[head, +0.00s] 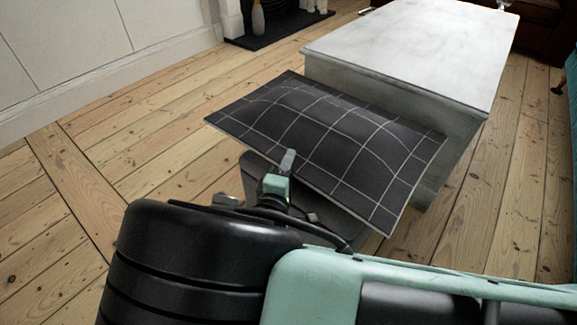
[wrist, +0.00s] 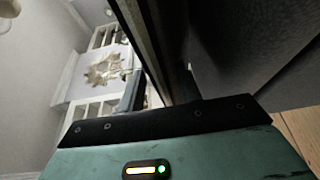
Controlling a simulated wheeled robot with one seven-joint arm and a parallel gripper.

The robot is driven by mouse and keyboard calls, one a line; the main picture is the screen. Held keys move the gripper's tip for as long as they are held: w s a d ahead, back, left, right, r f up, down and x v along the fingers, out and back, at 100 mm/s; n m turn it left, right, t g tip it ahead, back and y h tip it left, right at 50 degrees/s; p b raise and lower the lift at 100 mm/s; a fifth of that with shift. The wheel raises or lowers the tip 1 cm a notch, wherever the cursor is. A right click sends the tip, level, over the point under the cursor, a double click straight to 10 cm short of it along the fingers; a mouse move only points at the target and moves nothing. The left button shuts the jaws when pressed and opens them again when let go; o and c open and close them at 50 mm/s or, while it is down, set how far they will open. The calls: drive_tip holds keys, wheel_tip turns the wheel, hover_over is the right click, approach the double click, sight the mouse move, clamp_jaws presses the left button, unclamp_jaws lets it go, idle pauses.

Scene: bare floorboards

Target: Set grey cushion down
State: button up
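The grey cushion (head: 325,140) is dark with a pale grid pattern. It is held tilted above the floor, in front of the pale table and overlapping its near side in the head view. My gripper (head: 288,164) is at the cushion's near edge, with one finger showing above it and the other hidden beneath. In the wrist view the cushion (wrist: 245,45) fills the upper right, and its edge runs between the fingers of my gripper (wrist: 160,90), which is closed on it.
A pale, worn block-like table (head: 415,45) stands just behind the cushion. Bare floorboards (head: 130,150) lie open to the left. A fireplace hearth (head: 280,27) with bottles is at the back. A teal piece of furniture (head: 570,90) and a dark brown seat (head: 545,15) are at the right.

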drive_tip(key=p+v, duration=0.3)
drive_tip(key=v, duration=0.9)
drive_tip(key=shift+p, duration=0.3)
drive_tip(key=w+a+r+m+g+y, duration=0.4)
drive_tip(key=g+y, duration=0.2)
drive_tip(key=g, duration=0.2)
drive_tip(key=s+d+r+m+g+y, duration=0.1)
drive_tip(key=s+r+m+g+y, duration=0.15)
drive_tip(key=s+r+g, duration=0.4)
drive_tip(key=s+d+r+g+h, duration=0.1)
drive_tip(key=s+d+r, duration=0.4)
drive_tip(key=d, duration=0.5)
drive_tip(key=s+d+r+g+h, duration=0.2)
drive_tip(key=s+d+r, duration=0.3)
drive_tip(key=d, duration=0.6)
drive_tip(key=shift+s+r+m, duration=0.15)
drive_tip(key=shift+s+m, duration=0.1)
drive_tip(key=shift+m, duration=0.1)
